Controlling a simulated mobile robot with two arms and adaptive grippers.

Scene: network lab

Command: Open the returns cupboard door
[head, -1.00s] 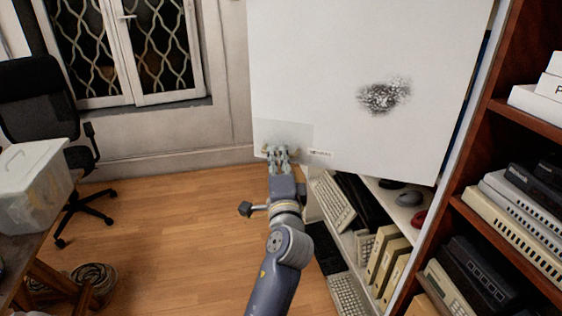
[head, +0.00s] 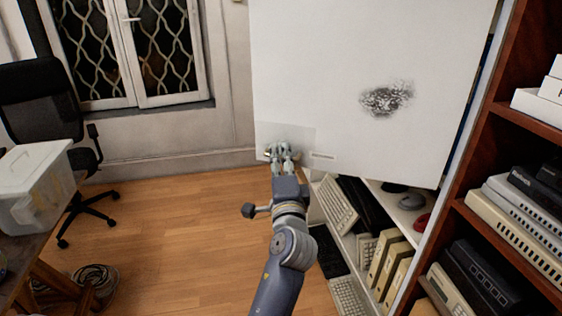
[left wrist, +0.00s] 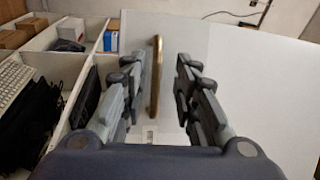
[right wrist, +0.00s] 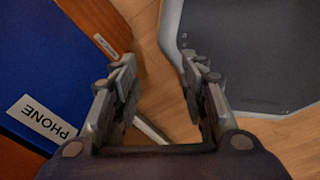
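The returns cupboard door (head: 340,60) is a large white panel with a dark speckled smudge. It stands swung open, with the cupboard's shelves (head: 345,240) showing below and to its right. My left gripper (head: 281,150) is at the door's lower left part. In the left wrist view, the brass bar handle (left wrist: 156,75) stands upright between the fingers of the left gripper (left wrist: 157,95). The fingers are apart, with gaps showing beside the handle. My right gripper (right wrist: 158,85) is open and empty, away from the door.
A brown shelf unit (head: 480,120) with devices stands at the right. A blue box (right wrist: 45,65) marked PHONE is close to my right gripper. A black chair (head: 40,100) and a table with a translucent bin (head: 35,185) are at the left.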

